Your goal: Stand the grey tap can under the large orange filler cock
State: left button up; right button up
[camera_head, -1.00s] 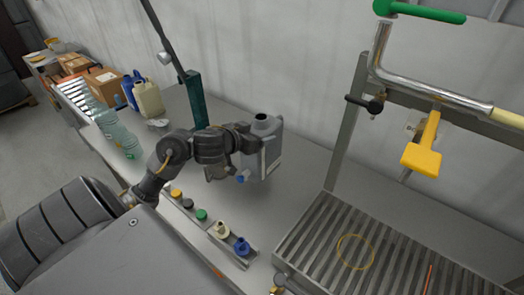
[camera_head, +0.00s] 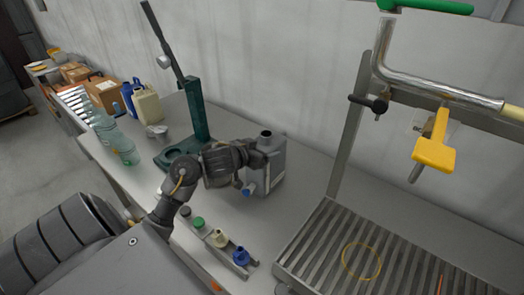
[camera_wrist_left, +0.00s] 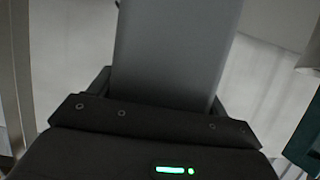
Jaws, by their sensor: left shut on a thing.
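The grey tap can (camera_head: 277,165) is a box-shaped can with a round open neck on top and a blue tap near its foot. It is upright, left of the grated tray. My left gripper (camera_head: 258,163) is shut on the can's left side. In the left wrist view the can (camera_wrist_left: 175,50) fills the space between the fingers. I cannot tell if its foot touches the bench. The orange filler cock (camera_head: 435,152) has a broad yellow-orange handle and hangs from the pipe at the right, above the tray. My right gripper is not in view.
The grated tray (camera_head: 330,222) has a yellow ring (camera_head: 361,261) lying on it below the cock. A steel post (camera_head: 352,130) stands between can and cock. A green stand (camera_head: 196,108) is behind left. A rack of coloured caps (camera_head: 220,240) lies in front.

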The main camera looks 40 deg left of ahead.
pick_arm(q)
jog(key=shift+f, duration=0.15)
jog(key=o, duration=1.5)
jog(key=p+v, duration=0.3)
jog(key=v, duration=0.9)
